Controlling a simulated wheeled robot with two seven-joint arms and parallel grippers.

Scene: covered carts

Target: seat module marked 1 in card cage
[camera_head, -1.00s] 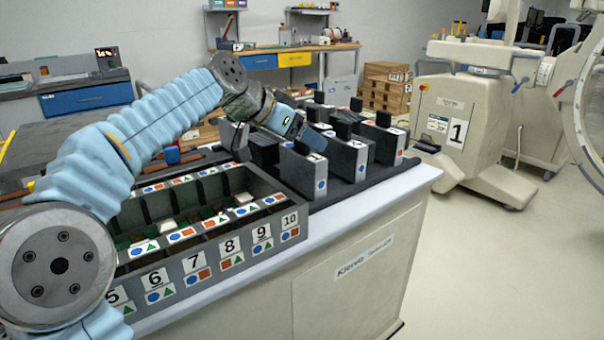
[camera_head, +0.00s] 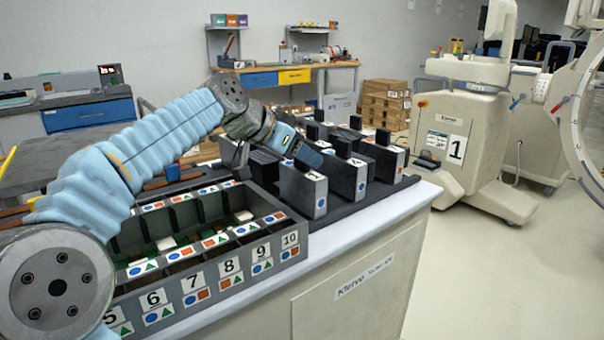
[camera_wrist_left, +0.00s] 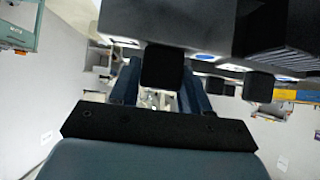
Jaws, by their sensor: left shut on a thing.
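My left gripper (camera_head: 305,155) is at the top of the front-left dark module (camera_head: 296,190), shut on its black handle. In the left wrist view the handle (camera_wrist_left: 163,68) sits between the two blue-grey fingers. The module stands upright in the dark rack (camera_head: 395,187). Its end face has a blue circle; the number above it is too small to read surely. The grey card cage (camera_head: 235,271) is just left of the rack on the same cart. Its front labels run from 5 to 10, with coloured shapes below them. My right gripper is out of view.
Several other upright modules, including a close neighbour (camera_head: 345,178), crowd the rack to the right and behind. The cage has dividers and several open slots. A white cart top (camera_head: 360,212) edges the front. A beige machine (camera_head: 465,150) stands right, across open floor.

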